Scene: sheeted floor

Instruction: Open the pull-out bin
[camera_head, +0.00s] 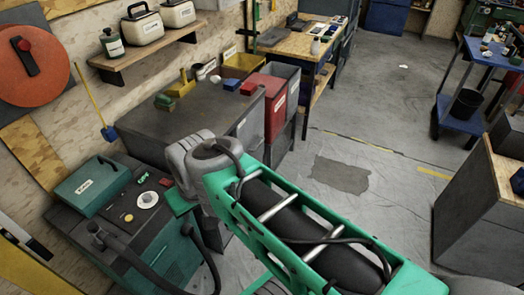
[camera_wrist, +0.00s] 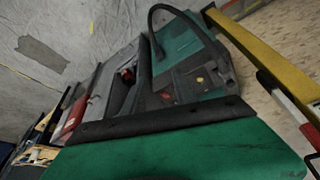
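A grey waste unit with a front label (camera_head: 249,122) stands against the wooden wall, left of centre in the head view. A red bin (camera_head: 275,108) with a white label stands at its right end, beside another grey bin. I cannot tell which of these is the pull-out bin or whether one is drawn out. My green arm reaches across to the unit's near side. My gripper is mostly hidden behind its grey wrist; a green part (camera_head: 181,201) shows below. In the wrist view a green plate with a dark edge (camera_wrist: 160,122) fills the foreground, and no separate fingertips show.
A green machine with a hose (camera_head: 140,210) stands at lower left, close to my wrist. A workbench (camera_head: 300,42) is behind the bins. A blue trolley (camera_head: 462,110) and a grey cabinet (camera_head: 475,215) stand at right. The middle floor is clear apart from a flat dark patch (camera_head: 340,175).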

